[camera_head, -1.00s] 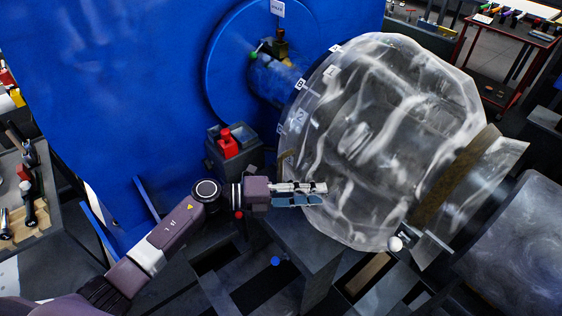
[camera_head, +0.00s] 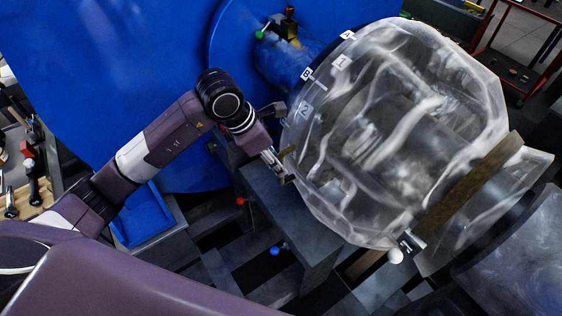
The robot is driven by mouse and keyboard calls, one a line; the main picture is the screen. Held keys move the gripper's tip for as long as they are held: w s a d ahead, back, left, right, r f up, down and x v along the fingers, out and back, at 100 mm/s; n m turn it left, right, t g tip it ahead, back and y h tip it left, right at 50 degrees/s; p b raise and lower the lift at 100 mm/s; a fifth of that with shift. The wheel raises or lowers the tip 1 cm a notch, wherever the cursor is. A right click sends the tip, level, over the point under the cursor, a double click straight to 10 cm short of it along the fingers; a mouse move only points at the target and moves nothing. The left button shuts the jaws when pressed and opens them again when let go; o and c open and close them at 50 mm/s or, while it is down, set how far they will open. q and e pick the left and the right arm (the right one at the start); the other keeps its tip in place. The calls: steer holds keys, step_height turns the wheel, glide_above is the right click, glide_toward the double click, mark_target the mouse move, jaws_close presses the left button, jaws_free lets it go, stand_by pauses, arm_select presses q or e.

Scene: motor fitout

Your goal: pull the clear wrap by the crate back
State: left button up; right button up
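The clear wrap (camera_head: 385,125) is a large, wrinkled, see-through sheet covering a round drum-like part, with white labels along its left rim. A tan tab (camera_head: 288,152) shows at its lower left edge. My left gripper (camera_head: 284,142) is at this edge with its fingers spread apart, one above and one below the tab. It does not appear to hold anything; I cannot tell whether it touches the wrap. My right gripper is not in view. A blue open box (camera_head: 143,217) stands at lower left; I cannot tell whether it is the crate.
A large blue round housing (camera_head: 120,80) stands behind my arm. A brown strip (camera_head: 470,185) crosses the wrap's right side. A white ball (camera_head: 396,256), red ball (camera_head: 240,201) and blue ball (camera_head: 275,251) show lower down. A red-framed cart (camera_head: 515,55) stands at upper right.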

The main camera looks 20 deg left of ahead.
arm_select(q)
steer(key=x, duration=0.3)
steer(key=shift+w+d+f+p, duration=0.1)
steer(key=shift+w+f+p, duration=0.15)
steer(key=shift+w+p, duration=0.1)
steer(key=shift+s+f, duration=0.1)
steer(key=shift+f, duration=0.1)
steer(key=c, duration=0.7)
jaws_close()
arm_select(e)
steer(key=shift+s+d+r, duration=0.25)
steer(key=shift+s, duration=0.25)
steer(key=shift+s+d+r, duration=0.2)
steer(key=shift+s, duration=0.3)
